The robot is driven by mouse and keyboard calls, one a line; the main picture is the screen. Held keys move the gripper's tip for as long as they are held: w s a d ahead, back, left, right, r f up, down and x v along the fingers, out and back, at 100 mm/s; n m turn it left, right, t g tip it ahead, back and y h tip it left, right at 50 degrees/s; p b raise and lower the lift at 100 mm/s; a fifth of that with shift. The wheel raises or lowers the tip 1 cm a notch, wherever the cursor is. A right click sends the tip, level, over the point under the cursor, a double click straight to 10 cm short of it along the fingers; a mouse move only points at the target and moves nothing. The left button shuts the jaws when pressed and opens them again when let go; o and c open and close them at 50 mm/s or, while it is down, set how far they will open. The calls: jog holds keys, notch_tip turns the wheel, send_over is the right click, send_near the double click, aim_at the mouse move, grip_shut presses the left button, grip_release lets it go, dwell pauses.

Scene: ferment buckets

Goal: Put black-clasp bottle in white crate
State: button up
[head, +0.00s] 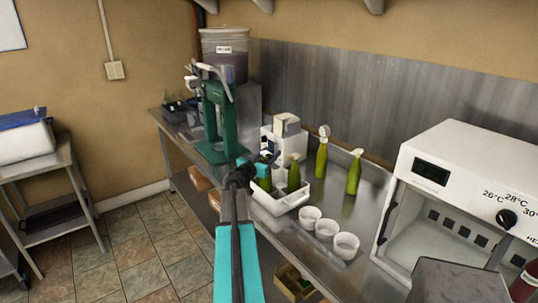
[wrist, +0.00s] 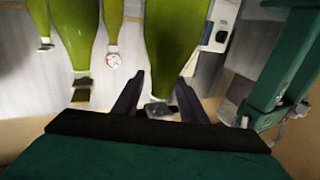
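In the wrist view, a green bottle with a black clasp (wrist: 158,109) shows neck-down, its neck between the two fingers of my gripper (wrist: 158,95). The fingers stand apart, and I see gaps beside the neck. In the head view, my gripper (head: 268,160) is at the left end of the white crate (head: 282,206), above its rim. Two green bottles show there, one (head: 293,177) right of my gripper and one (head: 265,182) partly hidden beneath it. Their bases are hidden by the crate wall, so I cannot tell whether both stand inside.
Two more green bottles, one (head: 321,160) and another (head: 354,174), stand on the steel bench right of the crate. White cups (head: 327,229) stand in front. A green press (head: 214,115) is left of my gripper. A white incubator (head: 459,160) stands at right.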

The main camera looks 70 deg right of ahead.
jog(key=w+a+b, duration=0.2)
jog(key=a+b, duration=0.2)
jog(key=a, duration=0.8)
jog(key=shift+b, duration=0.3)
dwell(0.5)
jog(key=w+a+f+n+t+y, duration=0.1)
jog(key=w+a+f+n+y, duration=0.3)
jog(key=a+f, duration=0.75)
jog(key=w+a+f+n+t+y, duration=0.15)
jog(key=w+a+f, duration=0.35)
jog(key=a+f, duration=0.65)
jog(key=w+a+f+n+y, duration=0.45)
jog(key=a+f, duration=0.25)
jog(key=f, duration=0.9)
jog(key=s+a+f+n+g+y, duration=0.1)
jog(key=s+a+f+n+y, duration=0.1)
jog(key=a+f, duration=0.65)
jog(key=s+a+f+n+g+y, duration=0.1)
jog(key=s+a+f+n+y, duration=0.3)
jog(key=a, duration=0.8)
jog(key=s+a+f+n+g+y, duration=0.1)
jog(key=s+a+f+n, duration=0.1)
jog(key=s+a, duration=0.4)
jog(key=s+a+f+n+g, duration=0.2)
jog(key=s+a+f, duration=0.3)
jog(key=a, duration=0.9)
jog(key=shift+s+f+y, duration=0.3)
jog(key=shift+s+y, duration=0.1)
jog(key=shift+s, duration=0.4)
